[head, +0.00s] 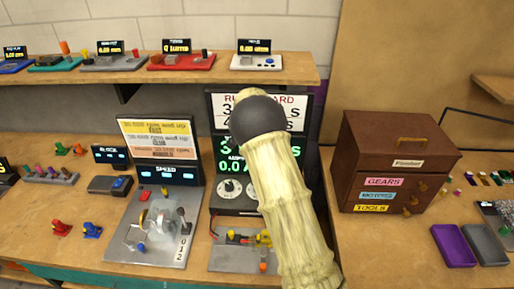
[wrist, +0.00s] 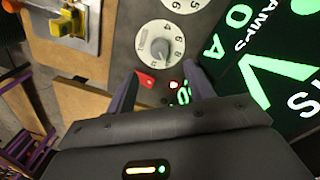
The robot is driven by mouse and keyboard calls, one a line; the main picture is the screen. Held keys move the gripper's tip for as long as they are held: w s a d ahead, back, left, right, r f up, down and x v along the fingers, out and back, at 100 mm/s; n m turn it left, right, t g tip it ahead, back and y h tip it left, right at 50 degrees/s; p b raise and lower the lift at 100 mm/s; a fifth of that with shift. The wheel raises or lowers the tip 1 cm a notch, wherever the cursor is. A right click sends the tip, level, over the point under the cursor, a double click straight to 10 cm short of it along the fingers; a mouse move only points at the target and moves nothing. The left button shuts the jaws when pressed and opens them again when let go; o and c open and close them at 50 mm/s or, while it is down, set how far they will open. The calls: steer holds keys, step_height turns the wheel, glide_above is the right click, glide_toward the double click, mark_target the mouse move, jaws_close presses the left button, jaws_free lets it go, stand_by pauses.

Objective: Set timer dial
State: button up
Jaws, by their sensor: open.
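A round white dial (wrist: 159,46) with numbers around its rim and a grey pointer knob sits on a dark panel in the wrist view. A second white dial (wrist: 186,4) is cut off by the top edge of that view. My gripper (wrist: 160,68) is open and empty. Its two dark fingers are apart and point at the panel, with the nearer dial seen just beyond the gap. I cannot tell the exact distance. In the head view, one dial (head: 229,188) shows on the panel below the green readout; my arm hides my gripper and part of the panel.
A small red switch (wrist: 145,80) lies close to the dial, near my left finger. The display board (wrist: 262,60) with green figures is right of it. A metal plate with a yellow block (wrist: 68,22) is at upper left. A brown drawer box (head: 390,160) stands right of the panel.

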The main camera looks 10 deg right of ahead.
step_height(320, 180, up, 9)
steer(key=shift+w+b, duration=0.25)
steer(key=shift+b, duration=0.15)
steer(key=s+f+n+t, duration=0.2)
steer(key=s+n, duration=1.2)
steer(key=s, duration=1.4)
steer(key=shift+s+d+t, duration=0.15)
steer(key=shift+s+t, duration=0.15)
steer(key=shift+t, duration=0.3)
